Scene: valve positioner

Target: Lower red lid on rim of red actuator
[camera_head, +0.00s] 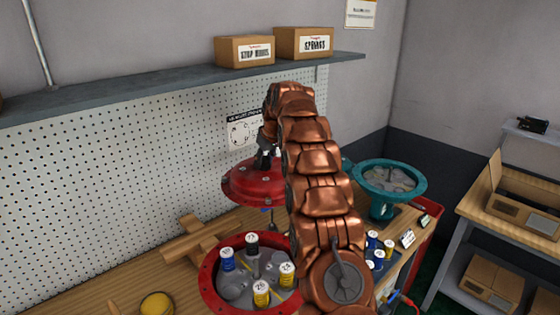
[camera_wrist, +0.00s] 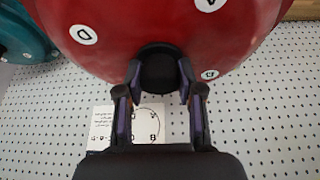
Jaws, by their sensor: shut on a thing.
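The red lid (camera_head: 252,186) hangs in the air above and behind the red actuator in the head view, apart from its rim. My gripper (camera_head: 266,158) is shut on the lid's black knob (camera_wrist: 158,70). In the wrist view the lid (camera_wrist: 130,35) fills the top, with round white letter labels on it, and my fingers (camera_wrist: 158,90) close on the knob from both sides. The red actuator (camera_head: 208,285) stands open on the bench, with several blue, yellow and black labelled springs inside. My arm hides its right side.
A teal actuator (camera_head: 421,182) stands at the back right, with several loose springs (camera_head: 374,252) and small cards nearer. A wooden cross-shaped stand (camera_head: 190,240) is left of the red actuator. A pegboard wall (camera_head: 100,180) rises behind, below a shelf (camera_head: 130,88) with boxes.

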